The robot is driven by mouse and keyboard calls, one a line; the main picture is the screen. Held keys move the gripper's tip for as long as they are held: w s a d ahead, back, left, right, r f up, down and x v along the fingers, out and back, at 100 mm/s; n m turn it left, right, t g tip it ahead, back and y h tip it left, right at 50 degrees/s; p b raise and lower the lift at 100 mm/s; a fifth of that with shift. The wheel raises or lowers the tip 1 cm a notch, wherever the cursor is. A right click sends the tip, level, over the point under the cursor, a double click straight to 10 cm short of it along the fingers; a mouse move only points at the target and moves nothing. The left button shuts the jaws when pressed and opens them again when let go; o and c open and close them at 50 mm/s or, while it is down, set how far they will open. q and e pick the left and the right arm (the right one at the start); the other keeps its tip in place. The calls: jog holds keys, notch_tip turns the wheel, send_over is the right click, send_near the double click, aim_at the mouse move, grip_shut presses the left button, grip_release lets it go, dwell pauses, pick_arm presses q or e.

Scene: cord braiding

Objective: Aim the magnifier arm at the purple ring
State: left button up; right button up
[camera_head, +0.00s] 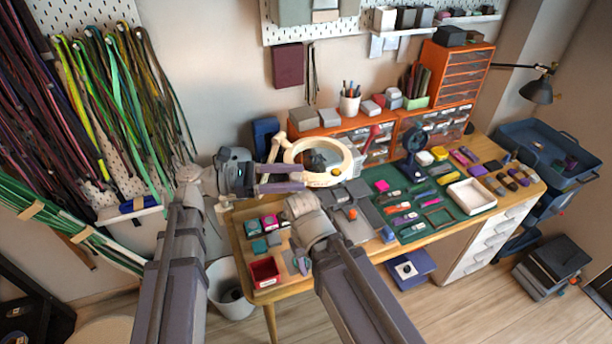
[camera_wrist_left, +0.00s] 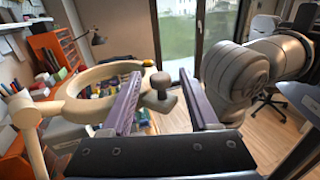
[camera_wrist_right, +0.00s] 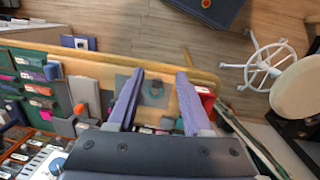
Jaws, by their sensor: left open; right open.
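The magnifier is a cream ring (camera_head: 345,170) on a jointed cream arm over the back left of the table. In the left wrist view its ring (camera_wrist_left: 75,107) fills the left side. My left gripper (camera_head: 303,177) is open beside the ring. A brown-grey knob (camera_wrist_left: 158,100) on the ring's edge shows between its fingers; I cannot tell whether they touch it. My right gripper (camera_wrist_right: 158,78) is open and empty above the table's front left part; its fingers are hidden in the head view. I cannot clearly make out a purple ring; a small teal and purple thing (camera_head: 302,265) is partly hidden by my right arm.
A red box (camera_head: 264,272) stands at the table's front left corner. A green mat (camera_head: 410,232) carries many small items and a white tray (camera_head: 472,195). Orange drawer units (camera_head: 400,130) line the back. Cords (camera_head: 110,100) hang on the left wall.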

pick_arm(q)
jog(key=a, duration=0.3)
jog(key=shift+a, duration=0.35)
pick_arm(e)
jog(key=shift+c, duration=0.2)
dwell(1.7)
